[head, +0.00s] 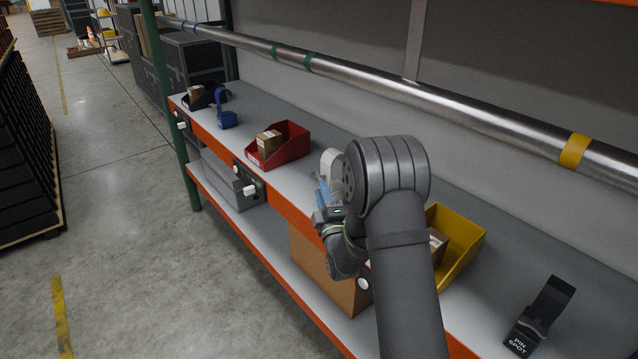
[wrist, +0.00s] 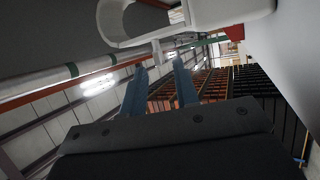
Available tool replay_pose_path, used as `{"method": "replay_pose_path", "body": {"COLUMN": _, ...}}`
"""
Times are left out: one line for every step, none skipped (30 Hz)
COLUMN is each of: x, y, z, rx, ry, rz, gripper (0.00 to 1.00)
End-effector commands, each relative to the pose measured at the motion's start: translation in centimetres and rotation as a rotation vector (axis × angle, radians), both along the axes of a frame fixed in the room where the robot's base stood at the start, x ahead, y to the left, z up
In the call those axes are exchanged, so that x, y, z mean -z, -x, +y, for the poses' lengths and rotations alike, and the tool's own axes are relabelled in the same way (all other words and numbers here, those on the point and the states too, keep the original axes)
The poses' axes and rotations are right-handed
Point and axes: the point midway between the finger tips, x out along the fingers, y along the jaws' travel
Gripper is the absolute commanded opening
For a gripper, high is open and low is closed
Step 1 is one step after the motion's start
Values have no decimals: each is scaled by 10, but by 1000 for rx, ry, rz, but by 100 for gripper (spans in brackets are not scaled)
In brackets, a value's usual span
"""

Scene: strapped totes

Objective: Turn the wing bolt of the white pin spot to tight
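The white pin spot (head: 330,163) stands on the grey shelf near its front edge, partly hidden behind my arm. In the wrist view its white, rounded frame (wrist: 225,12) fills the top. A small pale tab, which looks like the wing bolt (wrist: 157,52), sticks down from it. My gripper (head: 324,188) is beside the white pin spot on the aisle side. In the wrist view my gripper (wrist: 160,68) has its two blue fingers apart, with the tab at the gap between the fingertips. I cannot tell whether either finger touches it.
A red bin (head: 291,151) with a brown box stands left of the white pin spot; a yellow bin (head: 466,242) is right of my arm. A steel pipe (head: 440,98) runs above the shelf.

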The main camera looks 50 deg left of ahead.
Motion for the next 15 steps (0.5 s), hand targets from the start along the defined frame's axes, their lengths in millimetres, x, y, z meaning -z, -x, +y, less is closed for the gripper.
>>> {"method": "replay_pose_path", "body": {"x": 1, "y": 1, "z": -3, "rx": 0, "ry": -1, "rz": 0, "gripper": 28}}
{"method": "replay_pose_path", "body": {"x": 2, "y": 2, "z": -5, "rx": 0, "ry": -1, "rz": 0, "gripper": 28}}
{"method": "replay_pose_path", "body": {"x": 2, "y": 2, "z": -6, "rx": 0, "ry": 0, "rz": 0, "gripper": 28}}
{"method": "replay_pose_path", "body": {"x": 2, "y": 3, "z": -6, "rx": 0, "ry": 0, "rz": 0, "gripper": 28}}
{"method": "replay_pose_path", "body": {"x": 2, "y": 3, "z": -7, "rx": 0, "ry": 0, "rz": 0, "gripper": 28}}
{"method": "replay_pose_path", "body": {"x": 2, "y": 3, "z": -7, "rx": 0, "ry": -1, "rz": 0, "gripper": 28}}
{"method": "replay_pose_path", "body": {"x": 2, "y": 3, "z": -7, "rx": 0, "ry": -1, "rz": 0, "gripper": 28}}
{"method": "replay_pose_path", "body": {"x": 2, "y": 3, "z": -7, "rx": 0, "ry": -1, "rz": 0, "gripper": 28}}
{"method": "replay_pose_path", "body": {"x": 2, "y": 3, "z": -7, "rx": 0, "ry": -1, "rz": 0, "gripper": 28}}
{"method": "replay_pose_path", "body": {"x": 2, "y": 3, "z": -7, "rx": 0, "ry": -1, "rz": 0, "gripper": 28}}
{"method": "replay_pose_path", "body": {"x": 2, "y": 3, "z": -7, "rx": 0, "ry": -1, "rz": 0, "gripper": 28}}
{"method": "replay_pose_path", "body": {"x": 2, "y": 3, "z": -6, "rx": 1, "ry": -1, "rz": 0, "gripper": 28}}
{"method": "replay_pose_path", "body": {"x": 2, "y": 3, "z": -6, "rx": 3, "ry": -2, "rz": 0, "gripper": 28}}
{"method": "replay_pose_path", "body": {"x": 1, "y": 4, "z": -6, "rx": 6, "ry": -4, "rz": 1, "gripper": 28}}
{"method": "replay_pose_path", "body": {"x": 1, "y": 5, "z": -5, "rx": 13, "ry": -7, "rz": 2, "gripper": 28}}
